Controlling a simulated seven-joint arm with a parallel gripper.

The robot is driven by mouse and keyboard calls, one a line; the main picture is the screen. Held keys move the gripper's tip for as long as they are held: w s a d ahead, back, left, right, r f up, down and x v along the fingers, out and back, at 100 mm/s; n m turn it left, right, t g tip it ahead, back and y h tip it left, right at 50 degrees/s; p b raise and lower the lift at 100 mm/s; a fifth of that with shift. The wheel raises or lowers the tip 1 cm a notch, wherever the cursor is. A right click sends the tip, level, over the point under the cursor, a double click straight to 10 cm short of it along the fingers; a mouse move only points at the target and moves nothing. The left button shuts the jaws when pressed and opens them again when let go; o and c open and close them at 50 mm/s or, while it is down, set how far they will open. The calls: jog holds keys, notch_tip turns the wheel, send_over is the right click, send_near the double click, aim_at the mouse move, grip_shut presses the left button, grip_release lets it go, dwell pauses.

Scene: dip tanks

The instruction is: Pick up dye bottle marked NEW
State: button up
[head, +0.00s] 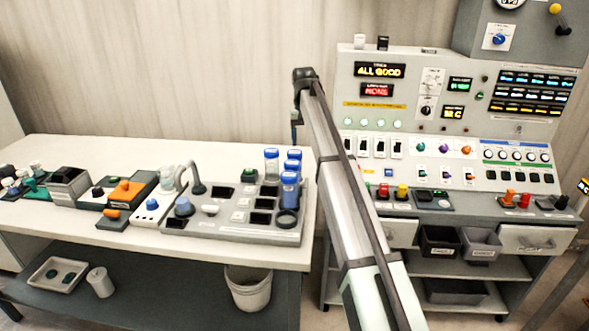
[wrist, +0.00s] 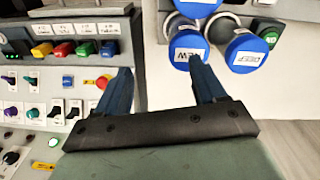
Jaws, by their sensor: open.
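The dye bottle marked NEW (wrist: 188,56) shows in the wrist view as a blue cap with a white label, seen from above. It is beside the tip of my gripper's right finger, which overlaps its edge in the picture. My gripper (wrist: 160,68) is open, with nothing between its two blue fingers. A blue-capped bottle marked KEEP (wrist: 247,52) is to the right, and another blue cap (wrist: 197,6) is cut off at the top. In the head view, blue-capped bottles (head: 289,191) stand at the bench's right end; their labels are unreadable.
The control panel (head: 432,115) with switches and lamps stands right of the bench (head: 236,150). A clear bottle with a blue cap (head: 271,163) stands left of the others. The tank unit (head: 230,233) with dark openings lies in front. A white bucket (head: 248,290) is below.

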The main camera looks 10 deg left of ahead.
aim_at(294, 152)
jog(key=a+r, duration=0.2)
jog(key=a, duration=0.1)
jog(key=shift+s+a+r, duration=0.1)
jog(key=shift+a+r, duration=0.15)
jog(key=shift+a, duration=0.05)
jog(key=shift+s+a, duration=0.1)
jog(key=shift+a, duration=0.15)
notch_tip(294, 152, down, 8)
jog(key=shift+f, duration=0.1)
jog(key=shift+d+f, duration=0.2)
jog(key=shift+f, duration=2.6)
jog(key=c, duration=1)
jog(key=shift+r, duration=0.1)
jog(key=shift+r, duration=0.1)
